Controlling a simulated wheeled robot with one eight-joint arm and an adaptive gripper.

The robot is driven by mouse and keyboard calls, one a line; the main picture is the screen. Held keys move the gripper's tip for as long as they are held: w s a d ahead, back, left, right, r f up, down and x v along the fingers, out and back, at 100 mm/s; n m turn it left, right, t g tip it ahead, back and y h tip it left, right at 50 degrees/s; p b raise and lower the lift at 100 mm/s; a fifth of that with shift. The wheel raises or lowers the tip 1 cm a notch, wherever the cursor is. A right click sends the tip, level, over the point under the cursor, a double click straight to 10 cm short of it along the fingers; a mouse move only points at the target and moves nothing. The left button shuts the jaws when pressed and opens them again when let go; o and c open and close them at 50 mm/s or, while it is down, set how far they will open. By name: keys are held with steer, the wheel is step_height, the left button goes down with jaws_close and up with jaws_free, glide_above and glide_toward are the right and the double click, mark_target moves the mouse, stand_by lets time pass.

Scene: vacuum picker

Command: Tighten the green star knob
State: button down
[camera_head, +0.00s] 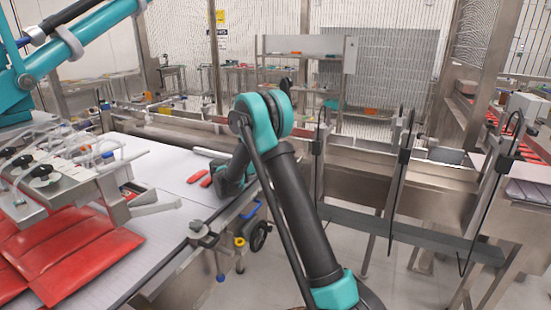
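No clearly green star knob can be made out. A small dark grey, knob-like part (201,228) stands on the near edge of the white conveyor table; its exact shape and colour are hard to tell. My arm rises from the bottom centre, bends at a teal elbow and drops toward that table edge. Its dark end with my gripper (222,192) is low over the conveyor edge, just above and right of the knob-like part in the picture. My gripper's fingers cannot be made out.
The conveyor (165,170) carries red pieces (198,177) beside my arm's end. A vacuum picker head (60,180) with black knobs hangs over red packs (60,250) at left. A yellow knob (240,242) sits under the edge. A steel frame (365,180) stands at right.

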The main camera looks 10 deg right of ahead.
steer(key=shift+g, duration=0.3)
steer(key=c, duration=1.1)
jaws_free()
steer(key=v, duration=1.2)
steer(key=shift+f, duration=0.1)
